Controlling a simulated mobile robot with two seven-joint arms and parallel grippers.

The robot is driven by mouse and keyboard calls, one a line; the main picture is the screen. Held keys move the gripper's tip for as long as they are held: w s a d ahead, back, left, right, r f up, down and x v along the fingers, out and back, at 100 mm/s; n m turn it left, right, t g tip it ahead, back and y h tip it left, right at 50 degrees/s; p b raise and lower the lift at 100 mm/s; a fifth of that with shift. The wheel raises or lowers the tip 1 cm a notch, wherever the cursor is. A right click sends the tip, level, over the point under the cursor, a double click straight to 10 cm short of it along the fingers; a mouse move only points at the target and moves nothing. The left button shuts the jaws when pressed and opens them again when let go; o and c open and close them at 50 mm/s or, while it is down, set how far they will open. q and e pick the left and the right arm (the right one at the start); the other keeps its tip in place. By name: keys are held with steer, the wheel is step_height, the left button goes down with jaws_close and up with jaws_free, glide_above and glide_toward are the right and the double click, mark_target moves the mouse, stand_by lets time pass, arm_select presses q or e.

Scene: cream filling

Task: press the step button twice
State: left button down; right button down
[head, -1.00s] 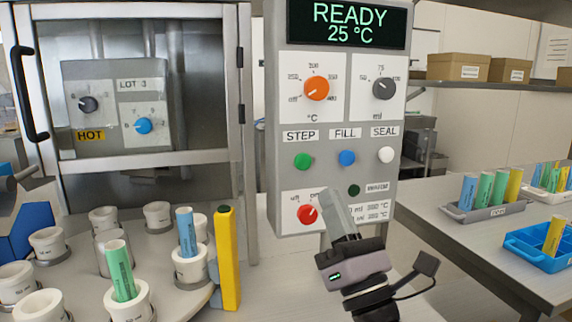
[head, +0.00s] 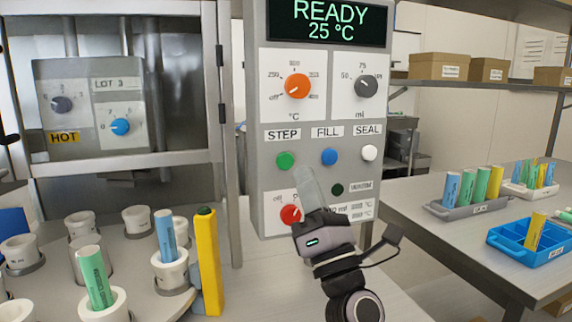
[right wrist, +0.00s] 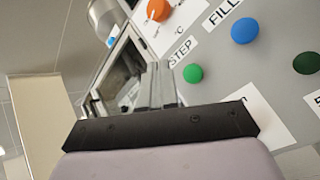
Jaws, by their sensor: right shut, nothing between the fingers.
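The green STEP button (head: 285,160) sits under the STEP label on the left of the grey control panel (head: 258,215). It also shows in the right wrist view (right wrist: 193,73), beyond the fingertips. My right gripper (head: 303,172) is shut and empty, pointing up in front of the panel. In the head view its tip appears just below and right of the green button; I see no contact. The panel display (head: 328,20) reads READY 25 °C. My left gripper is not in view.
A blue FILL button (head: 329,157), a white SEAL button (head: 370,153) and a red knob (head: 291,214) are close by. A yellow post (head: 208,262) and a round table with cups and tubes stand left. A bench with a blue tray (head: 535,254) is right.

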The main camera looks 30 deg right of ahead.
mark_target(285, 161)
steer(key=shift+w+d+b, duration=0.2)
steer(key=shift+w+b, duration=0.05)
steer(key=shift+w, duration=0.6)
steer(key=shift+w+d+b, duration=0.2)
steer(key=shift+w+b, duration=0.05)
steer(key=shift+w, duration=0.6)
steer(key=shift+w+d+b, duration=0.2)
steer(key=shift+w+b, duration=0.05)
steer(key=shift+w, duration=0.6)
steer(key=shift+w+d, duration=0.1)
steer(key=shift+w, duration=0.3)
